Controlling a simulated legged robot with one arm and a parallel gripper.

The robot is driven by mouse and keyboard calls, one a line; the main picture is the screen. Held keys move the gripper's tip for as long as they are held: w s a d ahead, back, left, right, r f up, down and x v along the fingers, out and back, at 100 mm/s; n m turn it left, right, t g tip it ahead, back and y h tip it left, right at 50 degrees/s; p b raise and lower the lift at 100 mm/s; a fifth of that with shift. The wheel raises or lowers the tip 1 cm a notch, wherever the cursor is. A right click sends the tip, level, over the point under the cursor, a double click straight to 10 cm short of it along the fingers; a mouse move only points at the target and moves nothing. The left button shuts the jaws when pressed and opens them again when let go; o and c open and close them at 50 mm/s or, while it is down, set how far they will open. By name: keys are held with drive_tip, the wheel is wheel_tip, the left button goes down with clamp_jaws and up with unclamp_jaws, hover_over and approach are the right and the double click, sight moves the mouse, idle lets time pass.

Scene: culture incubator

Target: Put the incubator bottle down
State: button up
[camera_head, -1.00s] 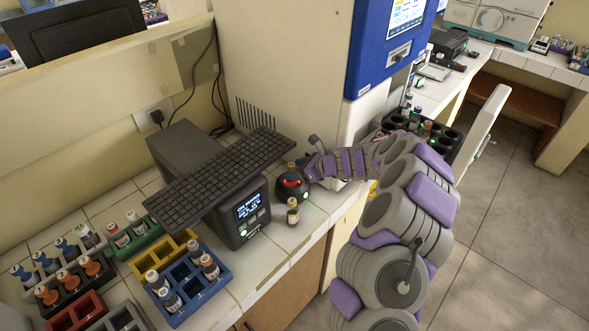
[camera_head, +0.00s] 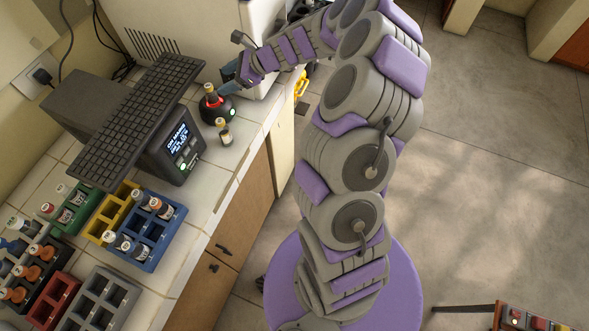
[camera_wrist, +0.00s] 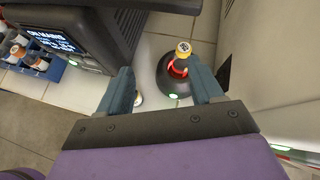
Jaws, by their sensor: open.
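A small bottle with a pale-yellow cap (camera_head: 209,90) stands upright in a round black device (camera_head: 218,110) that glows red around it. In the wrist view, its cap (camera_wrist: 183,48) shows just ahead of my fingers, nearer the right one. A second small bottle (camera_head: 224,135) stands on the counter in front of the device; the left finger mostly hides it in the wrist view. I cannot tell which bottle is the incubator bottle. My gripper (camera_head: 229,80) is open and empty beside the device, its two blue-grey fingers apart in the wrist view (camera_wrist: 160,80).
A dark box with a lit display (camera_head: 178,140) and a keyboard on top (camera_head: 140,115) stands left of the device. A large white machine (camera_head: 180,30) stands behind. Some tiled counter is bare.

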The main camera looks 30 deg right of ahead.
drive_tip(key=s+a+r+n+g, duration=0.2)
drive_tip(key=s+a+r+n, duration=0.25)
drive_tip(key=s, duration=0.25)
drive_tip(key=s+a+r+n+g+h, duration=0.1)
drive_tip(key=s+a+r+n+g, duration=0.15)
drive_tip(key=s+a+n, duration=0.3)
drive_tip(key=s+a+r+n+g, duration=0.2)
drive_tip(key=s+a+r+n, duration=0.2)
drive_tip(key=s, duration=0.4)
drive_tip(key=s+d+n+g+h, duration=0.1)
drive_tip(key=s+d+n+h, duration=0.3)
drive_tip(key=s, duration=0.8)
drive_tip(key=s+d+n+g+h, duration=0.1)
drive_tip(key=s+d+n+h, duration=0.2)
drive_tip(key=s, duration=0.9)
drive_tip(key=d+n, duration=0.3)
drive_tip(key=shift+f+h, duration=0.4)
drive_tip(key=shift+a, duration=0.1)
